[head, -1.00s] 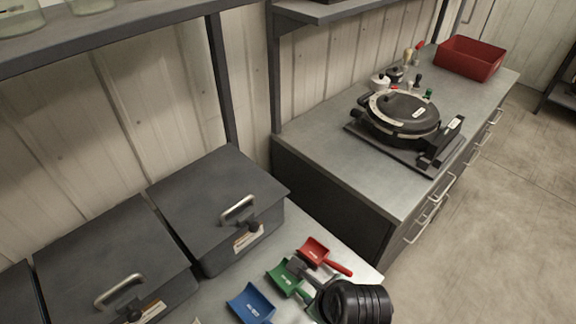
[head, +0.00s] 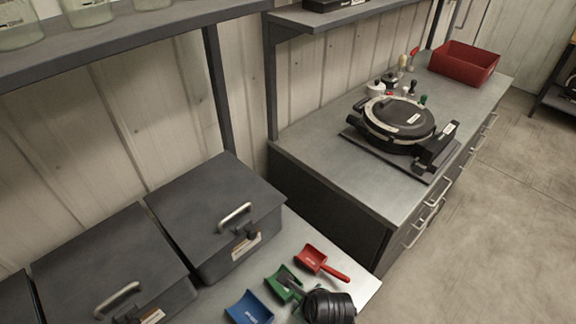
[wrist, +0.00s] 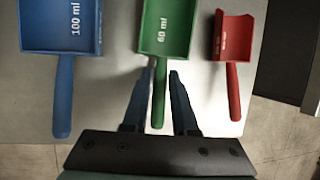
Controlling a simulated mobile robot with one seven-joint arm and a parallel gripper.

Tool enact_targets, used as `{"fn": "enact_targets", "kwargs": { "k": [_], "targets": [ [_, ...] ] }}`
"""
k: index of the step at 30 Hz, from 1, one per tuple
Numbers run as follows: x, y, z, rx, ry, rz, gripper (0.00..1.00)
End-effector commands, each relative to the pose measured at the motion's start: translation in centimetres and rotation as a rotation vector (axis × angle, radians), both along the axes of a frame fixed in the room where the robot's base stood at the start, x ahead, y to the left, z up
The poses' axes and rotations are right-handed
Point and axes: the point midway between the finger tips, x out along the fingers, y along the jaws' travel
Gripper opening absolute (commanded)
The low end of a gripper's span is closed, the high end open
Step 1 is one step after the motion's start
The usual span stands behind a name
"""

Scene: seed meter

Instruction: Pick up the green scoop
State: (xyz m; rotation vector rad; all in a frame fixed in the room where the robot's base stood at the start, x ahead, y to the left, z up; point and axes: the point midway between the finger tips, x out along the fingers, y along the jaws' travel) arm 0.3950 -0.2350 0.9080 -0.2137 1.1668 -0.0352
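The green scoop (head: 284,280) lies on the light worktop between the blue and the red scoop. In the wrist view the green scoop (wrist: 167,30) is marked 60 ml, and its handle points toward me. My gripper (wrist: 160,78) is open, with one finger on each side of the green handle and a gap on both sides. I cannot tell its height over the worktop. In the head view my wrist hides the end of the green handle, and my gripper (head: 291,286) shows only in part.
The blue scoop (wrist: 62,30), marked 100 ml, is at left and the red scoop (wrist: 233,40) at right, both close by. Dark lidded bins (head: 215,210) stand behind. A second counter (head: 300,150) holds a round black device (head: 400,118) and a red bin (head: 464,62).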

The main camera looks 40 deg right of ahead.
Motion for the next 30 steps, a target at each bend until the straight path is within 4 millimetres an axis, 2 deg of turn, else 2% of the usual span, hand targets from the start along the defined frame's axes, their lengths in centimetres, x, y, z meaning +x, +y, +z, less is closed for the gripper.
{"fn": "enact_targets", "kwargs": {
  "k": [5, 12, 13, 17, 18, 30],
  "targets": [
    [0.49, -0.22, -1.19, -0.001, 0.000, 0.000, 0.26],
    [0.56, -0.25, -1.28, -0.002, -0.001, -0.001, 0.26],
    [0.56, -0.25, -1.28, -0.002, -0.001, -0.001, 0.25],
    [0.55, -0.24, -1.28, -0.001, -0.001, 0.000, 0.01],
    [0.55, -0.24, -1.28, -0.001, -0.001, 0.000, 0.00],
    [0.58, -0.25, -1.02, -0.002, -0.002, 0.000, 0.00]
  ]
}}
